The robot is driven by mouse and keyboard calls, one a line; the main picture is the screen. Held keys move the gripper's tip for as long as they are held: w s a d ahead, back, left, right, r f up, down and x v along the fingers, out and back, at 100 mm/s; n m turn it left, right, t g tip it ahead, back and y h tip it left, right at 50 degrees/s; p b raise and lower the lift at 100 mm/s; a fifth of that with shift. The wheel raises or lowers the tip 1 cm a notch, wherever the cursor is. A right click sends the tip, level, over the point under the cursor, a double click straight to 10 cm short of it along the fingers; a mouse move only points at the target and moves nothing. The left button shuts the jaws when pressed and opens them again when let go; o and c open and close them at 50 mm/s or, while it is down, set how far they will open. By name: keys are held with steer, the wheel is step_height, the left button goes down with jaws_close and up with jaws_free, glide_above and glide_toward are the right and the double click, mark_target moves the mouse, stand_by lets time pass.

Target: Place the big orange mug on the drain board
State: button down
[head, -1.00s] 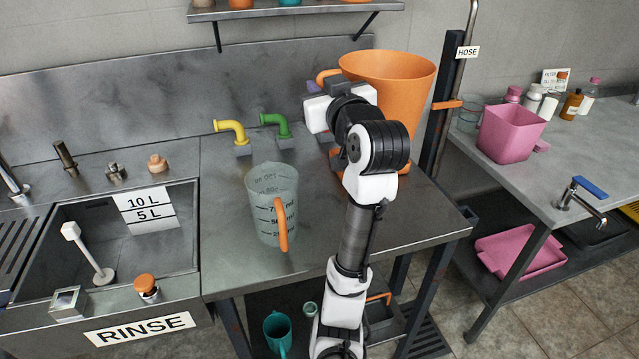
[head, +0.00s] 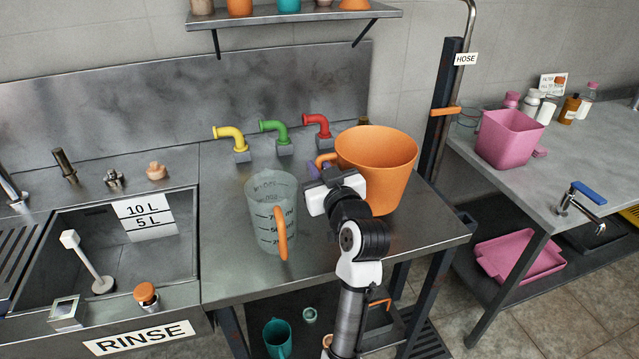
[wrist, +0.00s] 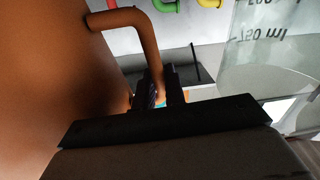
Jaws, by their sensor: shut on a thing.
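The big orange mug (head: 385,165) is upright over the right part of the steel board (head: 225,270) beside the sink. I cannot tell whether its base touches the steel. My gripper (head: 322,170) is shut on the mug's handle, on the mug's left side. In the wrist view the mug's wall (wrist: 50,80) fills the left, and its handle (wrist: 148,45) runs down between my gripper's fingers (wrist: 160,90). My arm hides part of the mug's lower front.
A clear measuring jug (head: 268,225) with an orange handle stands just left of my gripper. Yellow (head: 229,137), green (head: 273,133) and red (head: 318,130) pipes stand behind. The sink (head: 100,255) is at left. A wall shelf (head: 295,16) hangs above; bare steel lies in front.

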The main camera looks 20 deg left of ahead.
steer(key=shift+f, duration=2.1)
steer(key=c, duration=1.5)
jaws_free()
steer(key=shift+f, duration=0.1)
steer(key=shift+o, duration=0.2)
steer(key=shift+r, duration=0.25)
steer(key=v, duration=1.2)
steer(key=shift+b, duration=0.4)
steer(key=shift+f, duration=0.1)
